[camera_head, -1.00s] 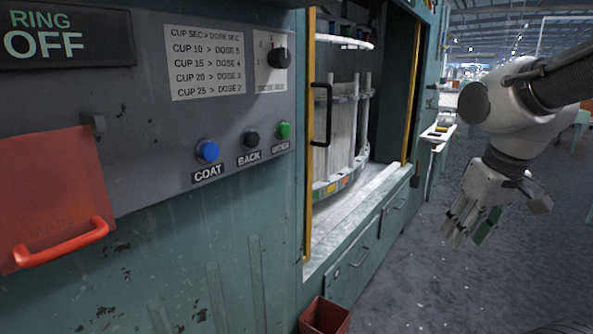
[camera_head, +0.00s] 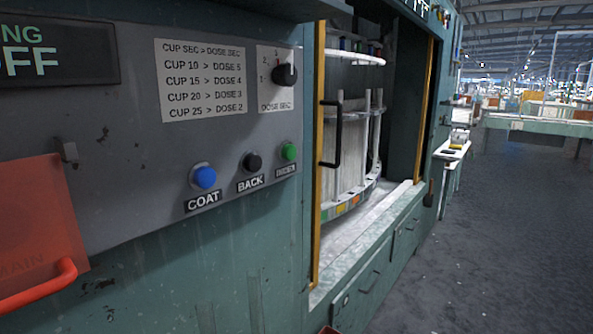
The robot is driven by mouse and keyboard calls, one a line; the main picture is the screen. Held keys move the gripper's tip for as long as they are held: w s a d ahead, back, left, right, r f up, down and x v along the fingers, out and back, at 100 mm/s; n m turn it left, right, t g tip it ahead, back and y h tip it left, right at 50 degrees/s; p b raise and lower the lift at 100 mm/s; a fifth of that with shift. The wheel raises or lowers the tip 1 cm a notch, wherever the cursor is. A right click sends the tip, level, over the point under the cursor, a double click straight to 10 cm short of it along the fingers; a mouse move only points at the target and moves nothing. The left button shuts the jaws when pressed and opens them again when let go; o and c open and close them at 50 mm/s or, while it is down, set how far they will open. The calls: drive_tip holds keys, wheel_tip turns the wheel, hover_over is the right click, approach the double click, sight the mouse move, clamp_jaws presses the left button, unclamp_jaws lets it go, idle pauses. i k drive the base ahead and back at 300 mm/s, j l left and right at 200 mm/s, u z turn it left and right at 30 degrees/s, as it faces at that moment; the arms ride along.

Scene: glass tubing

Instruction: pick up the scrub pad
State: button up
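I cannot make out a scrub pad in the head view. My gripper and arm are out of the frame. A small white side shelf (camera_head: 452,151) stands at the far end of the machine, with a small pale and dark item (camera_head: 459,138) on it. That item is too small to identify.
The teal machine (camera_head: 230,260) fills the left, with a control panel, a blue COAT button (camera_head: 204,178) and a red cover (camera_head: 38,215). Its open bay holds a round rack (camera_head: 350,200) of pale tubes. Grey floor (camera_head: 480,250) at the right is clear; benches (camera_head: 540,126) stand beyond.

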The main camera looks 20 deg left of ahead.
sight(455, 147)
drive_tip(key=i+l+z, duration=0.15)
drive_tip(key=i+z, duration=0.5)
drive_tip(key=i, duration=1.05)
drive_tip(key=i+u, duration=0.1)
drive_tip(key=i, duration=0.9)
drive_tip(key=i+l, duration=0.2)
drive_tip(key=i, duration=0.85)
drive_tip(key=i+l+u, duration=0.1)
drive_tip(key=i, duration=0.9)
drive_tip(key=i+u, duration=0.15)
drive_tip(key=u, duration=4.6)
drive_tip(key=z, duration=3.7)
